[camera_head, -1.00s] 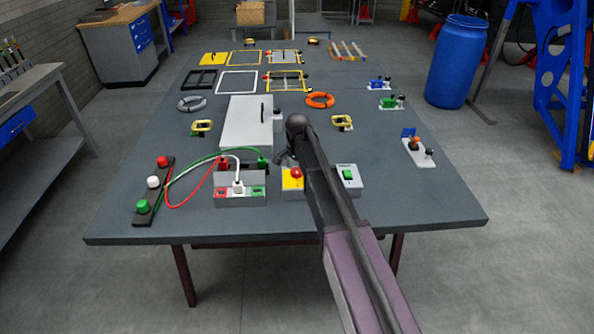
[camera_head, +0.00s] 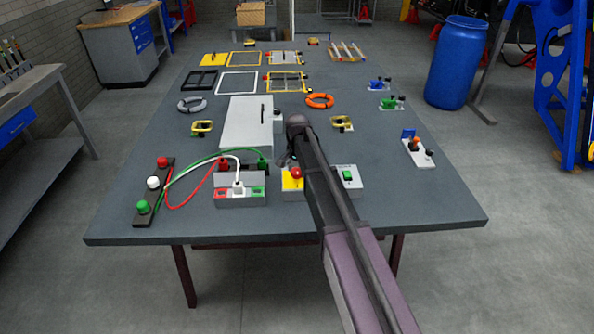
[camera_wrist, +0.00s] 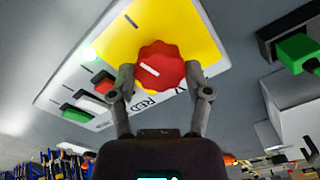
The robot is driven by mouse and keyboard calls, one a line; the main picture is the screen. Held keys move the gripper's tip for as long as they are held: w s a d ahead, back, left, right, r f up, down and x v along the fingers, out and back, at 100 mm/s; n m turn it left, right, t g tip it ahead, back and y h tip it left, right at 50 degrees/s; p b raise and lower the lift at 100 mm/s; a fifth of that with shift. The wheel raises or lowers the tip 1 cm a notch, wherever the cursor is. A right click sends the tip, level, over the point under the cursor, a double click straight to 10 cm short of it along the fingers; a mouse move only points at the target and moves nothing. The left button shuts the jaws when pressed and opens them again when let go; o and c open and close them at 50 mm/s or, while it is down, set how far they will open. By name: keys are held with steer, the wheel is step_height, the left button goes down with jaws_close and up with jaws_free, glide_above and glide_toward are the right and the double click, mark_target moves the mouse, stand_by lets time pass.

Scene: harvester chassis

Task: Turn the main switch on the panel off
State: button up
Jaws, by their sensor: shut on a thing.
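The main switch is a red knob (camera_wrist: 158,68) with a white line across its face, set on the yellow plate (camera_wrist: 190,22) of a white panel (camera_wrist: 62,88). The white line slants from upper left to lower right. A short dark mark is on the plate above the knob. My gripper (camera_wrist: 160,76) has a finger on each side of the knob and is shut on it. In the head view the red knob (camera_head: 296,173) and panel (camera_head: 352,192) show beside my arm, which hides the panel's middle and most of my gripper.
A grey box (camera_head: 246,125) stands behind.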

steer(key=n, duration=1.6)
steer(key=shift+s, duration=0.1)
steer(key=shift+a, duration=0.1)
stand_by(0.4)
steer(key=o, duration=1.2)
steer(key=shift+c, duration=0.2)
